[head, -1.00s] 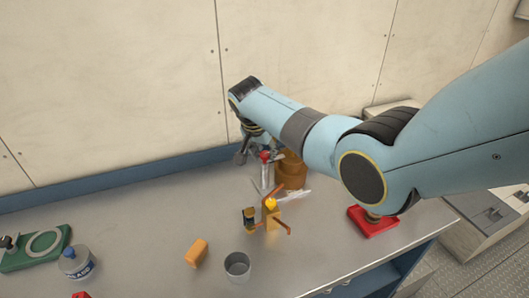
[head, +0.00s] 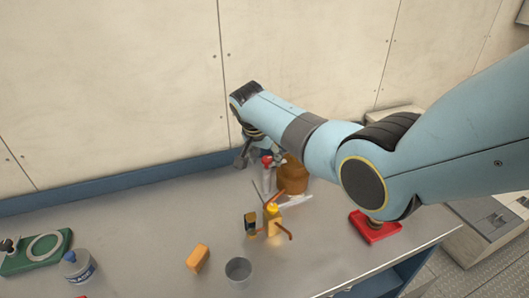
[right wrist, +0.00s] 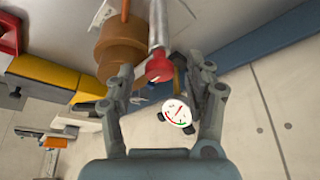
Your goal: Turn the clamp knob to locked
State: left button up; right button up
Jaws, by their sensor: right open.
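My right gripper (head: 252,153) is open at the back of the bench, beside a red-topped metal post (head: 267,161). In the right wrist view, the open fingers of this gripper (right wrist: 163,74) stand on either side of the post's red end (right wrist: 159,66), with no grip visible. A small round gauge with a white face (right wrist: 177,113) also shows between the fingers. I cannot tell for sure which part is the clamp knob. A yellow-topped fitting with orange handles (head: 272,210) stands in front of the post. My left gripper is not in view.
A brown cylinder (head: 293,180) stands close behind the post, partly behind my arm. A red block (head: 374,229), grey cup (head: 238,271), orange block (head: 198,258), labelled bottle (head: 77,268) and green plate (head: 35,254) are on the bench.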

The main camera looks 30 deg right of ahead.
jog(key=v, duration=1.2)
jog(key=shift+d+f, duration=0.1)
